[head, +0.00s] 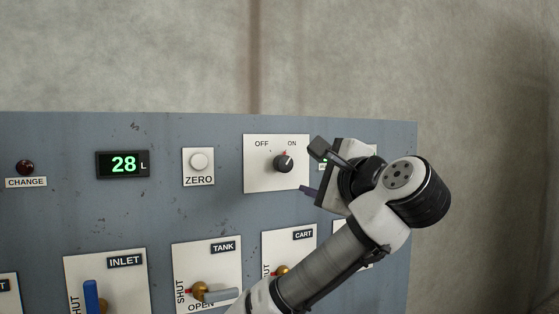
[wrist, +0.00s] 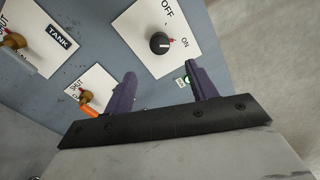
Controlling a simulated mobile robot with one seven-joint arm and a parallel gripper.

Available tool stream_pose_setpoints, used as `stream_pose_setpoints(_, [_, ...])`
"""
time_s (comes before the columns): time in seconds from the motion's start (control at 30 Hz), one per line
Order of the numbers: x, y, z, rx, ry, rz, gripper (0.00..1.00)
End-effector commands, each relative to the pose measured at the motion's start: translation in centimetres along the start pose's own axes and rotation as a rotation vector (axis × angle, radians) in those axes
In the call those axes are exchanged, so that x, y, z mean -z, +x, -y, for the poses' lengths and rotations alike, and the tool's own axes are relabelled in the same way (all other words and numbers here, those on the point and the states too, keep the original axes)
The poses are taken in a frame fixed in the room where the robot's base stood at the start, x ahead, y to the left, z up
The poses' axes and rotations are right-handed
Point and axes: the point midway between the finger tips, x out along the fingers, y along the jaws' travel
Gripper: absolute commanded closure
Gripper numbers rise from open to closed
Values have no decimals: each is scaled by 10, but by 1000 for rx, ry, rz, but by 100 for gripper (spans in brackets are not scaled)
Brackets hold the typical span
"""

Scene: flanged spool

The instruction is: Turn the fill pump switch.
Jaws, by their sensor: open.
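The fill pump switch is a round black knob (head: 283,163) on a white plate (head: 262,178) marked OFF at left and ON at right. A red mark shows at the knob's upper right edge, on the ON side. The knob also shows in the wrist view (wrist: 159,44), beyond the fingertips. My gripper (head: 311,180) is just right of the plate in the head view, apart from the knob. In the wrist view my gripper (wrist: 160,76) has its two purple fingers spread with nothing between them. My wrist hides the panel right of the switch.
A small green light (wrist: 187,79) is beside the right finger. The ZERO button (head: 199,162) and the display reading 28 L (head: 123,164) are left of the switch. The TANK valve (head: 200,289) and the CART valve (head: 282,270) stick out below.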

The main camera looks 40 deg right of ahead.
Motion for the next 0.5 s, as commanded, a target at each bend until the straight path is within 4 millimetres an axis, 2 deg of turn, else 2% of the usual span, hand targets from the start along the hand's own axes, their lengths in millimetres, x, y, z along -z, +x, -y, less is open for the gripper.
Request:
stream_pose_setpoints(0.3, [-5,27,6,-2,-1,2,43])
stream_pose_setpoints(0.5, [-3,73,2,-6,-3,0,43])
